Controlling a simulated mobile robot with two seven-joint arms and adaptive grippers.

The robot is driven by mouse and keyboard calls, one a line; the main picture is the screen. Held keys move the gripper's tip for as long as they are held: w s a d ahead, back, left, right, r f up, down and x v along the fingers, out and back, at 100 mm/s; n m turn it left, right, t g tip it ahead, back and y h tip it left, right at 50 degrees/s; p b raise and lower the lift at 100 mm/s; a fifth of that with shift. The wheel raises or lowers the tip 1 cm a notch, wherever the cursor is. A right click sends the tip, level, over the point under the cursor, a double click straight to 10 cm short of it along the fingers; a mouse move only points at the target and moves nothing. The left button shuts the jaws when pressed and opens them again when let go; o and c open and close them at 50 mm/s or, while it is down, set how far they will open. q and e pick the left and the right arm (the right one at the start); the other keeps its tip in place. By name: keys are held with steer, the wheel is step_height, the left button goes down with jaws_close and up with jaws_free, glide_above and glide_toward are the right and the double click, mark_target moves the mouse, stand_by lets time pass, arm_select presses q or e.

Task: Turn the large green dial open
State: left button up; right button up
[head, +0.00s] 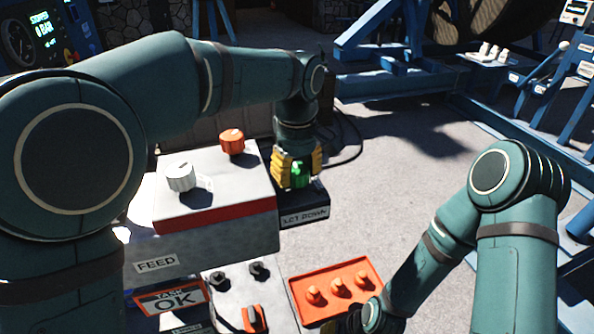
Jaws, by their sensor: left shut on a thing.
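The green dial (300,174) sits on top of a dark box (306,215) whose label ends in "DOWN". My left gripper (298,172) points down over it, with its yellow fingers on both sides of the dial and shut on it. The fingers hide much of the dial, so its pointer and angle cannot be read. My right gripper (352,320) is at the bottom edge, beside the orange tray, mostly cut off and hidden by its own arm.
Left of the green dial, a grey box marked "FEED" (156,264) carries a white knob (180,178) and an orange knob (232,142). An orange tray (372,266) with several orange pegs lies in front. Blue frames stand at the back right. The middle floor is clear.

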arm_select(q)
steer(key=m+p, duration=0.2)
steer(key=shift+r+m, duration=0.15)
steer(key=shift+m, duration=0.15)
steer(key=m+p, duration=0.3)
steer(key=m, duration=0.2)
steer(key=shift+m, duration=0.3)
steer(key=m+p, duration=0.2)
steer(key=m, duration=0.3)
steer(key=shift+p, duration=0.35)
steer(key=m+p, duration=0.1)
steer(key=m, duration=0.3)
steer(key=shift+m+p, duration=0.3)
steer(key=shift+m, duration=0.1)
steer(key=o, duration=0.9)
